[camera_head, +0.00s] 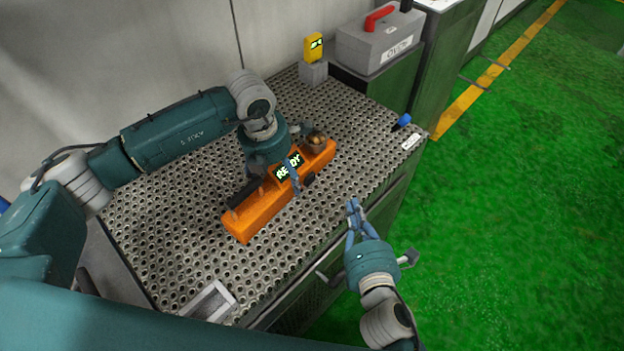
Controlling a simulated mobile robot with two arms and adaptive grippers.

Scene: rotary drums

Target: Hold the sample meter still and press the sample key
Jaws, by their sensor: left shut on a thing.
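The sample meter (245,218) is a long orange body lying at a slant on the perforated bench top. It has a black handle, a lit display (288,166) that reads READY, and a small cup of brownish contents (317,141) at its far end. A dark round part (308,180) sits on its near side; I cannot tell if this is the sample key. My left gripper (293,178) reaches down over the meter beside the display and is shut on it, partly hidden by its own wrist. My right gripper (353,206) is apart from the meter, near the bench's front edge, its fingertips together and empty.
The perforated bench (180,225) is mostly clear around the meter. A yellow device (313,46) stands on a grey block at the back. A grey toolbox (378,42) with a red handle is behind. A blue-ended item (402,121) lies at the right edge, and a metal tray (210,301) at the front.

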